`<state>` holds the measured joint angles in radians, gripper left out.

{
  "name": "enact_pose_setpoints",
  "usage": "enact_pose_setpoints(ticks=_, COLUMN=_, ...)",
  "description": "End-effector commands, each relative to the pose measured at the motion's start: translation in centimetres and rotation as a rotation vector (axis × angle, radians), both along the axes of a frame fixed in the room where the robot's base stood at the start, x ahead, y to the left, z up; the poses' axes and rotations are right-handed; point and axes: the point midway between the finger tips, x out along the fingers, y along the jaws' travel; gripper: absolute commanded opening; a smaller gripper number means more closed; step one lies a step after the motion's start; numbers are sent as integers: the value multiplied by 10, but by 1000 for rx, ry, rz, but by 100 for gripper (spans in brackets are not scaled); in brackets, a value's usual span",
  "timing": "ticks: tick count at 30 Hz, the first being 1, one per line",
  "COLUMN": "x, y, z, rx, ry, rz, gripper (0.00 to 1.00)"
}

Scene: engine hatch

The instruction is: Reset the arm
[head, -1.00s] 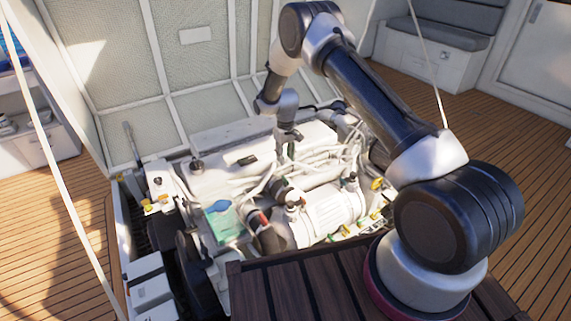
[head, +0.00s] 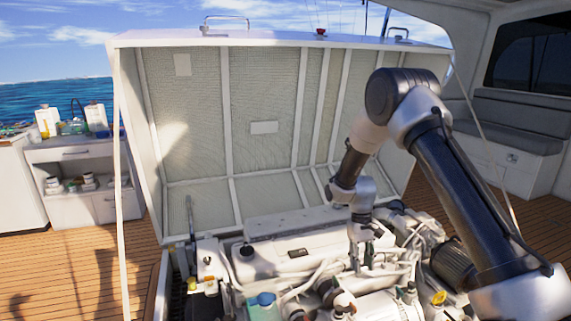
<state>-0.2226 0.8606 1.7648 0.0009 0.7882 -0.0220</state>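My arm rises from the lower right and bends down over the open engine hatch. My gripper (head: 366,264) hangs from its end, pointing down just over or in front of the white engine (head: 300,250). It is small and pale against the engine, so the gap between its fingers is not clear. I see nothing plainly held in it. I cannot tell whether its tips touch the engine.
The raised hatch lid (head: 265,128) stands behind the arm, with stays at both sides. A blue cap (head: 265,299) shows at the engine's front. A cabinet with bottles (head: 75,165) is at left, a bench (head: 510,150) at right. Wooden deck lies on both sides.

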Motion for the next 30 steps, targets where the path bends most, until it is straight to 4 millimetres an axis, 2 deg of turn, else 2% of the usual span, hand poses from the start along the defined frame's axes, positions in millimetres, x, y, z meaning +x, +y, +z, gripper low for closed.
enact_pose_setpoints(ticks=1, x=-10, y=-6, z=28, rx=0, ry=-5, rz=-10, gripper=32)
enact_pose_setpoints(ticks=5, x=-44, y=-23, z=96, rx=2, ry=-19, rz=-36, gripper=32)
enact_pose_setpoints(ticks=9, x=-90, y=-43, z=166, rx=8, ry=-53, rz=-67, gripper=32)
enact_pose_setpoints(ticks=15, x=-162, y=-68, z=242, rx=21, ry=-138, rz=-114, gripper=32)
enact_pose_setpoints(ticks=18, x=-198, y=-79, z=269, rx=29, ry=-194, rz=-136, gripper=32)
enact_pose_setpoints(ticks=24, x=-264, y=-97, z=307, rx=49, ry=-344, rz=-178, gripper=32)
enact_pose_setpoints(ticks=27, x=-286, y=-103, z=322, rx=58, ry=-437, rz=-198, gripper=32)
enact_pose_setpoints(ticks=30, x=-299, y=-107, z=336, rx=67, ry=-525, rz=-215, gripper=32)
